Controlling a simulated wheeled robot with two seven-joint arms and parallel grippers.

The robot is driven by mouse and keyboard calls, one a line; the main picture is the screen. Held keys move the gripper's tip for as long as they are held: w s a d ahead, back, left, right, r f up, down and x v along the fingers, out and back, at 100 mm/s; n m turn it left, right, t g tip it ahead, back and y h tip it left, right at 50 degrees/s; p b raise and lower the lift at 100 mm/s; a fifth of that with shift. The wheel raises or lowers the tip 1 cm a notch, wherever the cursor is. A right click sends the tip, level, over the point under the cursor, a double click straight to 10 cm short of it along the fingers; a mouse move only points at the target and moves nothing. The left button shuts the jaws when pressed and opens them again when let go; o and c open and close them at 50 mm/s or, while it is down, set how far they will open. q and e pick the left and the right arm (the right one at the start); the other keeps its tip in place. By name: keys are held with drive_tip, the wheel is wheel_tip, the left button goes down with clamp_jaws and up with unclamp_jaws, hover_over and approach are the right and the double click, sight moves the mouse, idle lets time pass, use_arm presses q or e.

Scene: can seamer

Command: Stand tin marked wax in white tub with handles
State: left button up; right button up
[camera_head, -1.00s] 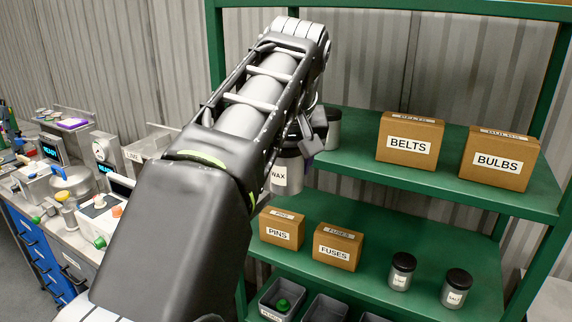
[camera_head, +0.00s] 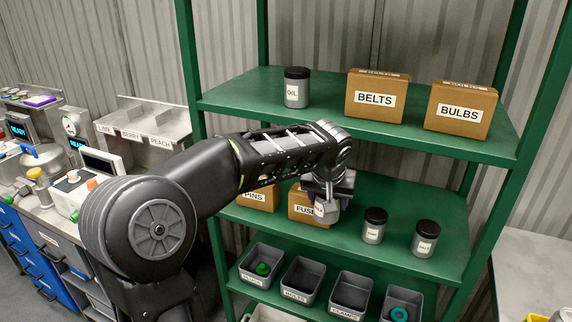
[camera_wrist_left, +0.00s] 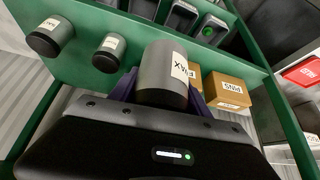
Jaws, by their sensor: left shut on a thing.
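The grey tin marked WAX (camera_wrist_left: 160,65) is between the purple fingers of my left gripper (camera_wrist_left: 160,92) in the left wrist view, its label readable. In the head view my left gripper (camera_head: 328,184) is shut on the tin (camera_head: 326,212), in front of the middle shelf and partly covering the FUSES box. A pale rim (camera_head: 268,313) shows at the bottom edge of the head view, below the grey bins; I cannot tell whether it is the white tub. My right gripper is not in view.
The green rack holds an OIL tin (camera_head: 296,88), a BELTS box (camera_head: 376,97) and a BULBS box (camera_head: 460,109) on top. Two dark-lidded tins (camera_head: 374,226) (camera_head: 425,238) stand right of my gripper. Several grey bins (camera_head: 304,280) sit below. A workbench with machines (camera_head: 70,165) is left.

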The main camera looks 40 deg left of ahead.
use_arm(q)
drive_tip(key=w+d+f+m+h, duration=0.1)
drive_tip(key=d+f+m, duration=0.1)
drive_tip(key=d+f, duration=0.4)
drive_tip(key=d+f+m+h+b, duration=0.1)
drive_tip(key=d+f+m, duration=0.2)
drive_tip(key=d, duration=0.9)
wheel_tip(320, 180, down, 3)
drive_tip(key=shift+w+d+r+t+h, duration=0.1)
drive_tip(key=shift+w+d+t+h, duration=0.15)
drive_tip(key=shift+w+t+h, duration=0.15)
